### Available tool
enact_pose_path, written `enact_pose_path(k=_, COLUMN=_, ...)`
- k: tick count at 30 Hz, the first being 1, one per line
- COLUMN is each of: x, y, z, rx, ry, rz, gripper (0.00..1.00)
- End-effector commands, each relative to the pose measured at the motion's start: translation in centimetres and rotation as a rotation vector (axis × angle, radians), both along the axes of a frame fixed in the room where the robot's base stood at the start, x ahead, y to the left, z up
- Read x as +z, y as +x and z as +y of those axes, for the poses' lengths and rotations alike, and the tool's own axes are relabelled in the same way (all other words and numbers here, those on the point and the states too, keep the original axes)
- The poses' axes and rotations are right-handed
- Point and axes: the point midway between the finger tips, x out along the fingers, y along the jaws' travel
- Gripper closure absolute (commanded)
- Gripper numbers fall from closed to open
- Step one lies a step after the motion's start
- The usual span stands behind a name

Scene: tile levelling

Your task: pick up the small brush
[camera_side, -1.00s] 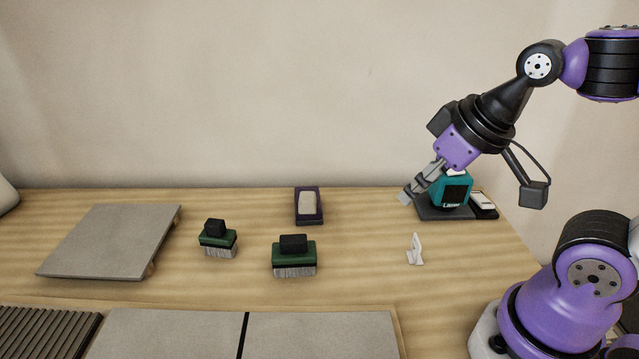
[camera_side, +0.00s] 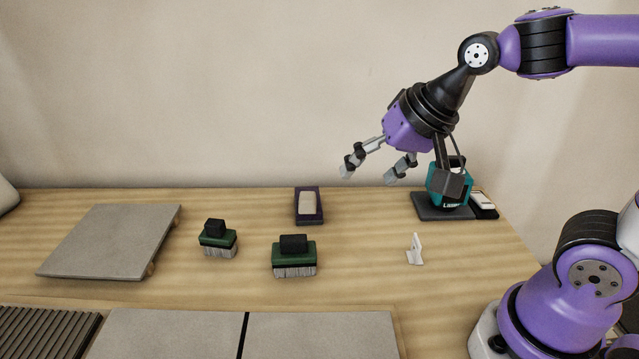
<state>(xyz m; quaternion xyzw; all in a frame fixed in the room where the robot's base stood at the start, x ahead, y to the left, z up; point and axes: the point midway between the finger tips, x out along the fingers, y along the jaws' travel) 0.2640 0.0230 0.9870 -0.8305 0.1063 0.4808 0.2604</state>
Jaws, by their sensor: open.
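Two brushes with green bodies, black grips and grey bristles stand bristles-down on the wooden table. The small brush (camera_side: 218,239) is on the left. A larger brush (camera_side: 294,256) stands to its right and a little nearer the camera. My gripper (camera_side: 368,174) is open and empty, with its fingers spread. It hangs in the air above the back of the table, up and to the right of both brushes, well apart from them.
A raised grey tile (camera_side: 112,240) lies at left. A dark tray with a light block (camera_side: 308,206) is at the back. A teal laser device (camera_side: 447,187) on a dark pad and a small white piece (camera_side: 415,249) are at right. Grey tiles (camera_side: 165,335) line the front.

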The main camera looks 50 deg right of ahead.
Motion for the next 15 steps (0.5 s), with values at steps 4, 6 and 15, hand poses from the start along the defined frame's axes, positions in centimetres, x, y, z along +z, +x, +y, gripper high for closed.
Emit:
enact_pose_path(k=4, x=-1.1, y=5.4, z=2.6, rx=-0.384, ry=0.332, rz=0.029, gripper=0.24)
enact_pose_path(k=6, x=-1.9, y=7.9, z=3.9, rx=-0.572, ry=0.504, rz=0.057, gripper=0.24)
enact_pose_path(k=15, x=-7.2, y=15.6, z=9.3, rx=-1.301, ry=1.149, rz=0.303, gripper=0.24)
